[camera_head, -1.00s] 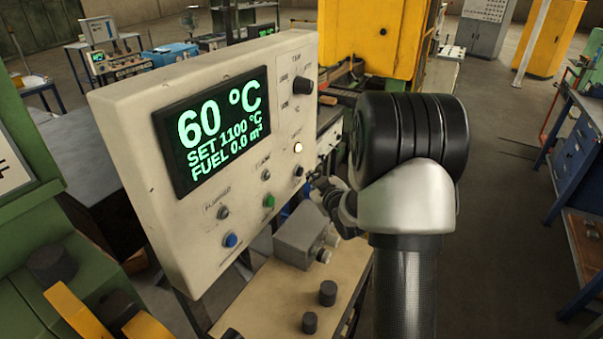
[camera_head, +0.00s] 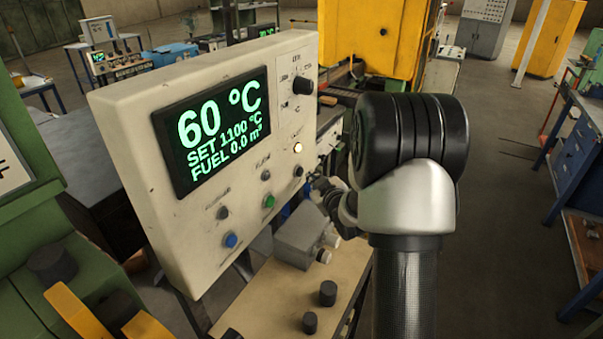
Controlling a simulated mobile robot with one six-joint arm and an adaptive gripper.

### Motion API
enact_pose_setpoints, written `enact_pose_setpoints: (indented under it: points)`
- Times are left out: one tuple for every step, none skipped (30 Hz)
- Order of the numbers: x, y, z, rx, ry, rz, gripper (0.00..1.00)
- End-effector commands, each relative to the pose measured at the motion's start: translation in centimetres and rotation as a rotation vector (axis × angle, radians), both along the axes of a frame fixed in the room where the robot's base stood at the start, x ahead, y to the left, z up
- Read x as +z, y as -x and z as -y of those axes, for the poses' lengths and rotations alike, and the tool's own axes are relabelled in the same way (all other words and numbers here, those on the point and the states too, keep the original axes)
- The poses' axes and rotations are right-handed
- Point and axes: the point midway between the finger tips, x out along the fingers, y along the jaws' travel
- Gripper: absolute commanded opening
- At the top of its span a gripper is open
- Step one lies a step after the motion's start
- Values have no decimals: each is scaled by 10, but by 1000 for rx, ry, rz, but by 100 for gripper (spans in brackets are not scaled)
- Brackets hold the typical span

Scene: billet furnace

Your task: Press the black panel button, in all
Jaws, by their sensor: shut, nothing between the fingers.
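The control panel (camera_head: 140,135) is a cream box with a dark screen (camera_head: 212,129) reading 60 °C, SET 1100 °C, FUEL 0.0 m³. The black button (camera_head: 298,171) sits low near the panel's right edge, below a lit white lamp (camera_head: 298,147). My gripper (camera_head: 313,184) is shut and empty, just right of and slightly below the black button. A small gap seems to lie between its tips and the button. My wrist hides part of the gripper.
A green button (camera_head: 269,201), a blue button (camera_head: 231,240) and a black knob (camera_head: 302,85) are also on the panel. A grey box (camera_head: 300,238) and two dark knobs stand on the ledge below. Open floor (camera_head: 510,200) lies to the right.

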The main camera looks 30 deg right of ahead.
Motion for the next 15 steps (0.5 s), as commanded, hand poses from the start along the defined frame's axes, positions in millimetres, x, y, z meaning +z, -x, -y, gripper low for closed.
enact_pose_setpoints:
  points:
    - [0, -1, 0, 0, 0, 1, 0]
    - [0, -1, -1, 0, 0, 1, 0]
    - [-1, -2, -1, 1, 1, 2, 0]
    - [-1, -3, -2, 1, 1, 2, 0]
    - [-1, -4, -3, 1, 1, 2, 0]
    - [-1, -6, -3, 1, 1, 2, 0]
    - [-1, -6, -4, 1, 1, 1, 0]
    - [-1, -7, -4, 1, 1, 1, 0]
    - [-1, -7, -4, 0, 1, 0, 0]
    - [-1, -8, -4, 0, 0, 0, 0]
    - [0, -8, -4, 0, 0, 0, 0]
    - [0, -7, -4, 0, 0, 0, 0]
    - [0, -7, -4, 0, 0, 0, 0]
    - [0, -7, -4, 0, 0, 0, 0]
    - [0, -7, -4, 0, 0, 0, 0]
